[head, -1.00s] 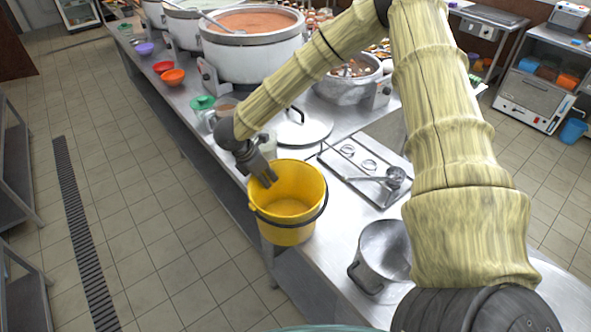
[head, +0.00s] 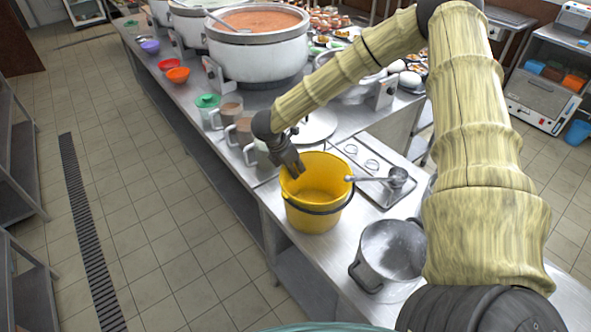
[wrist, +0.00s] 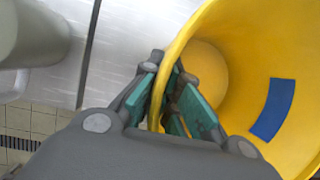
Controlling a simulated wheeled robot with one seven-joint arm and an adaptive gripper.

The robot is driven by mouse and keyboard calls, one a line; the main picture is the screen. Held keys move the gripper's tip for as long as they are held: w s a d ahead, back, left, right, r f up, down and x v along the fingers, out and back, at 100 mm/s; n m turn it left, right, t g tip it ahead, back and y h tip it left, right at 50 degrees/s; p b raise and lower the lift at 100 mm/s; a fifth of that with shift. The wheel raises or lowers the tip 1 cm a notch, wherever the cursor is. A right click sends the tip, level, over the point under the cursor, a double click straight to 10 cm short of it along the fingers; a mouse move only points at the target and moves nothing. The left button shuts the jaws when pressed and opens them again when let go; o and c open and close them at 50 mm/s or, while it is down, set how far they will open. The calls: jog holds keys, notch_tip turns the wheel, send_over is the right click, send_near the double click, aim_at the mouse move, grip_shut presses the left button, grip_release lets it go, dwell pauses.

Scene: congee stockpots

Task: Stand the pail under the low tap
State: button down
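The yellow pail (head: 322,218) is upright over the front part of the steel counter (head: 345,250), with a dark handle band around its side. I cannot tell whether its base touches the counter. In the wrist view the pail's wall (wrist: 235,40) runs between the fingers (wrist: 165,98), which are closed on the rim. A blue patch shows inside the pail, which looks empty. I cannot make out the low tap in either view.
A steel pot (head: 388,250) stands close to the pail's right. A ladle (head: 396,177) lies on a steel tray behind it. Several mugs (head: 238,132) line the counter to the left. A large soup pot (head: 258,55) stands farther back. The tiled floor (head: 165,240) is clear.

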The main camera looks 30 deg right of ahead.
jog(key=c, duration=1.6)
grip_release()
jog(key=shift+c, duration=0.2)
jog(key=shift+a+r, duration=0.1)
jog(key=shift+r, duration=0.1)
